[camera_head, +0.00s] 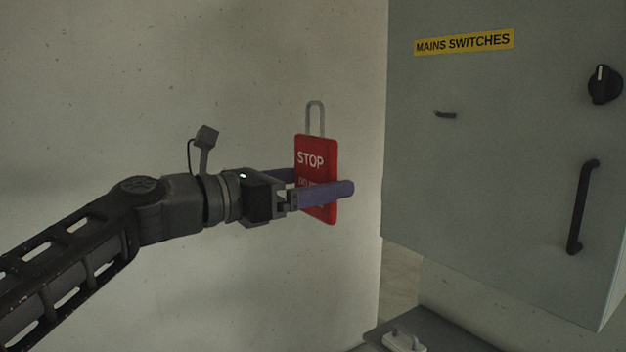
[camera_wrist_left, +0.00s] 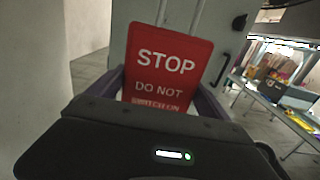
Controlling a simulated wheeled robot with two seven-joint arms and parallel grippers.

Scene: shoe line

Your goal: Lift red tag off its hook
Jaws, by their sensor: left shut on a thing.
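The red tag (camera_head: 316,150) reads STOP and has a grey loop at its top. It hangs upright in my left gripper (camera_head: 325,184), one finger in front of it and one behind. The gripper is shut on its lower half. The tag also fills the middle of the left wrist view (camera_wrist_left: 172,60), its lowest lettering partly hidden by the gripper body. A small dark hook (camera_head: 445,115) sticks out of the grey cabinet and looks bare. The tag is to the left of this hook, and no hook shows through its loop. My right gripper is not in view.
The grey cabinet (camera_head: 500,170) has a yellow MAINS SWITCHES label (camera_head: 464,42), a black knob (camera_head: 604,84) and a black handle (camera_head: 582,207). A pale wall (camera_head: 200,60) lies behind my arm. The left wrist view shows a table (camera_wrist_left: 268,108) with boxes.

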